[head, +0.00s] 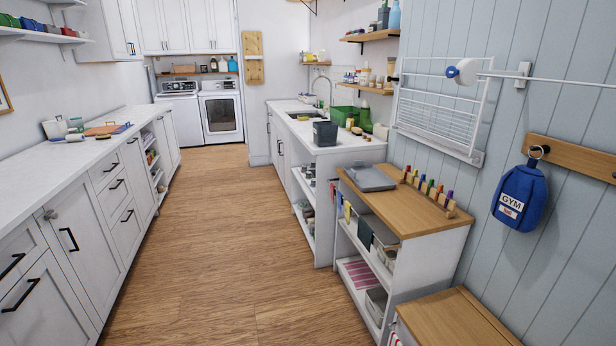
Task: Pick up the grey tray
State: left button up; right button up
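A flat grey tray (371,178) lies on the far left part of the wooden top (412,215) of a low white shelf unit, on the right of the head view. Its left edge is close to the edge of the top facing the aisle. Nothing appears to cover it. Neither of my grippers is in view.
Several coloured pegs (428,189) stand in a row right of the tray. A lower wooden top (455,322) is at the front right. A drying rack (437,112) and a blue gym bag (520,195) hang on the wall. The wooden floor (215,235) is clear between the counters.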

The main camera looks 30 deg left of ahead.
aim_at(368, 178)
jog(key=u, duration=0.5)
jog(key=z, duration=0.2)
jog(key=i+j+z, duration=0.9)
jog(key=i+j, duration=0.15)
jog(key=j, duration=0.2)
